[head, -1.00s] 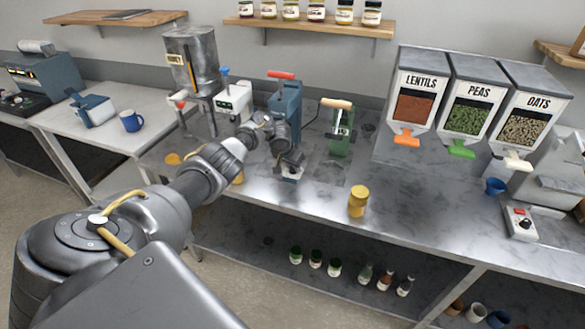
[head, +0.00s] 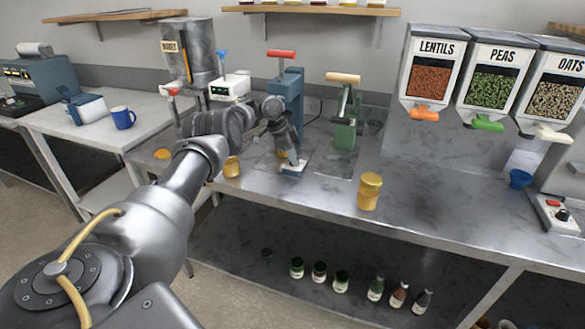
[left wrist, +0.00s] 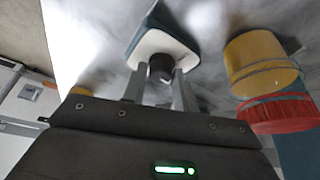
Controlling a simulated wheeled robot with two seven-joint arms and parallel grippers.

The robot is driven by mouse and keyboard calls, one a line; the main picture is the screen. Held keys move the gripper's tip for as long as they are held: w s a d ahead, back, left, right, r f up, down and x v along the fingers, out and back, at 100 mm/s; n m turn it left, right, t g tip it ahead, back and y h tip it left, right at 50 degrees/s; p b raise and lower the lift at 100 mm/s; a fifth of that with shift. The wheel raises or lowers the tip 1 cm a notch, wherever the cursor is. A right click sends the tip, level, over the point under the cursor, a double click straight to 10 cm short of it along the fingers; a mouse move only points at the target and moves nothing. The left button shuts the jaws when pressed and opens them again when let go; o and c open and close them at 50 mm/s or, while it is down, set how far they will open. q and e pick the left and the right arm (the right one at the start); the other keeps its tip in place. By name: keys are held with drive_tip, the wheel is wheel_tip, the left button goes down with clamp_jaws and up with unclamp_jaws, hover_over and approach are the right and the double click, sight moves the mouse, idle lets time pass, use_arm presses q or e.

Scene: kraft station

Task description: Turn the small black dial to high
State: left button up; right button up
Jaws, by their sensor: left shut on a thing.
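The small black dial (left wrist: 161,67) sits on the white top of a small blue-grey box (left wrist: 148,42). In the head view the box (head: 292,170) stands on the metal bench, in front of the blue press; the dial is hidden there by my gripper. My left gripper (head: 296,158) reaches down over the box. In the left wrist view its two fingers (left wrist: 159,76) are on either side of the dial and shut on it. How far the dial is turned cannot be told. My right gripper is not in view.
A yellow jar with a red lid (left wrist: 262,65) is close beside the box in the wrist view. A yellow container (head: 369,192) stands right along the bench. A blue press (head: 286,100) and a green press (head: 345,125) stand behind. A control box (head: 552,212) is far right.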

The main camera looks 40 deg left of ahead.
use_arm(q)
drive_tip(key=m+b, duration=0.1)
drive_tip(key=m+g+b, duration=0.1)
drive_tip(key=m+b, duration=0.1)
drive_tip(key=shift+f+h, duration=0.3)
drive_tip(key=shift+h, duration=0.1)
drive_tip(key=shift+w+b, duration=0.1)
drive_tip(key=shift+b, duration=0.35)
drive_tip(key=shift+r+m+g+b, duration=0.2)
drive_tip(key=shift+m+g+b, duration=0.1)
drive_tip(key=shift+m+b, duration=0.45)
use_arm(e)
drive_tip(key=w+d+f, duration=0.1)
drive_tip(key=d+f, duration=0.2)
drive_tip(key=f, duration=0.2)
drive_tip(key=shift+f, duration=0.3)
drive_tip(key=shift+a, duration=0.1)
use_arm(q)
drive_tip(key=o, duration=1)
drive_tip(key=shift+c, duration=0.2)
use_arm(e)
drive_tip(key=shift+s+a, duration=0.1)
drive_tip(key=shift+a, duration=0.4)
use_arm(q)
drive_tip(key=shift+r, duration=0.1)
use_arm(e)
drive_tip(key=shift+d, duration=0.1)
